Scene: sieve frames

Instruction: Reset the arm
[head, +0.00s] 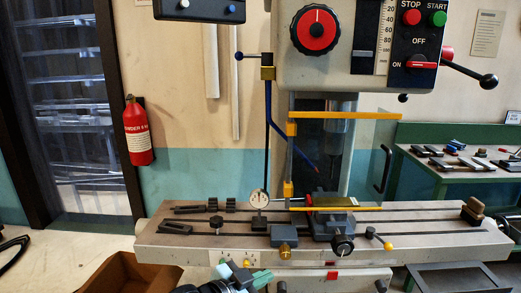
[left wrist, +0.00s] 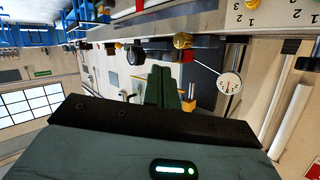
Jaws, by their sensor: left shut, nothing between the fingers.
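My left gripper (head: 244,277) shows at the bottom edge of the head view, in front of the milling machine table (head: 440,240). Its grey-green fingers show in the left wrist view (left wrist: 163,88), close together and shut with nothing between them. The rest of the left arm is mostly cut off by the bottom of the head view. My right gripper is in neither view.
The machine table bears a vise (head: 332,226), a dial gauge (head: 259,199) and small clamps. The gauge also shows in the left wrist view (left wrist: 230,83). A brown box (head: 125,272) stands at lower left. A green bench (head: 440,135) is at right.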

